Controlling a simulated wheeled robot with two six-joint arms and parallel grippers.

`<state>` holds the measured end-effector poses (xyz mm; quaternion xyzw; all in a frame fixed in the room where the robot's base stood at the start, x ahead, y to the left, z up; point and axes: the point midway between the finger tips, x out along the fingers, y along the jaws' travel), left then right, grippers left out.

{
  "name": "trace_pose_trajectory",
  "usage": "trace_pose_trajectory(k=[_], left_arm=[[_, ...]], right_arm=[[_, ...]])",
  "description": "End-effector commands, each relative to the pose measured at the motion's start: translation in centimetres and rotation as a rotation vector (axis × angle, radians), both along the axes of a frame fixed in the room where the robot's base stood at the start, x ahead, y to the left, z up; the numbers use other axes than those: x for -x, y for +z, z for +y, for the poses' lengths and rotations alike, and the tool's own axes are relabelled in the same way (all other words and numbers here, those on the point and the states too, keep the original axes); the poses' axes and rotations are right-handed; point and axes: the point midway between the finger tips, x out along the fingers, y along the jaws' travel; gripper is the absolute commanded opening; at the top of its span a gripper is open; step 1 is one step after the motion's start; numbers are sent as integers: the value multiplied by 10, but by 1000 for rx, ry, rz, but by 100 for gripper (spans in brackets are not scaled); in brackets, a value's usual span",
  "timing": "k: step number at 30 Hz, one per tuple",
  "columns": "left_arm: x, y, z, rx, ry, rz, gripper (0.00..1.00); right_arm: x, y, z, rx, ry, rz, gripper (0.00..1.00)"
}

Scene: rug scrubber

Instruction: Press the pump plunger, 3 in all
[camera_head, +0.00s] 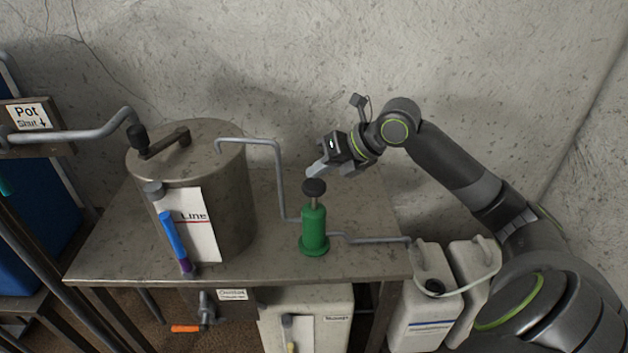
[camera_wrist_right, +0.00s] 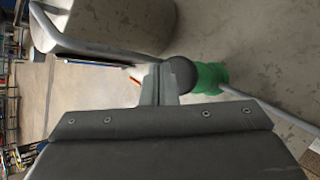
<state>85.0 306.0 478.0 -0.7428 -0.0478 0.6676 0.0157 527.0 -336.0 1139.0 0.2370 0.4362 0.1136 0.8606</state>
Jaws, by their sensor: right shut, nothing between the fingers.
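The green pump (camera_head: 314,232) stands upright on the metal table, with its black plunger knob (camera_head: 314,187) on a short rod above the body. The rod shows between knob and body. My right gripper (camera_head: 318,171) is shut and empty, its fingertips just above and beside the knob in the head view. In the right wrist view the closed fingers (camera_wrist_right: 158,86) lie next to the dark round knob (camera_wrist_right: 181,75), with the green pump body (camera_wrist_right: 211,76) behind it. I cannot tell whether the fingers touch the knob. My left gripper is not in view.
A large metal pot (camera_head: 235,190) with a lid stands left of the pump, carrying a "Line" card (camera_head: 196,238) and a blue-purple tube (camera_head: 174,243). Grey pipes (camera_head: 279,180) run from pump to pot and to white canisters (camera_head: 425,308) at the right table edge.

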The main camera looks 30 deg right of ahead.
Motion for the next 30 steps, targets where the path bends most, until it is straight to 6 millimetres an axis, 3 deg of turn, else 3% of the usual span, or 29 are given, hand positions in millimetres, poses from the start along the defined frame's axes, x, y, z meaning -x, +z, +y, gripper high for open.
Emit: trace_pose_trajectory(k=[8, 23, 30], left_arm=[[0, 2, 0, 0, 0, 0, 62], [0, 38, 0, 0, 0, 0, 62], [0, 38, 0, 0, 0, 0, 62]], right_arm=[[0, 3, 0, 1, 1, 0, 0], [0, 49, 0, 0, 1, -1, 0], [0, 50, 0, 0, 1, -1, 0]])
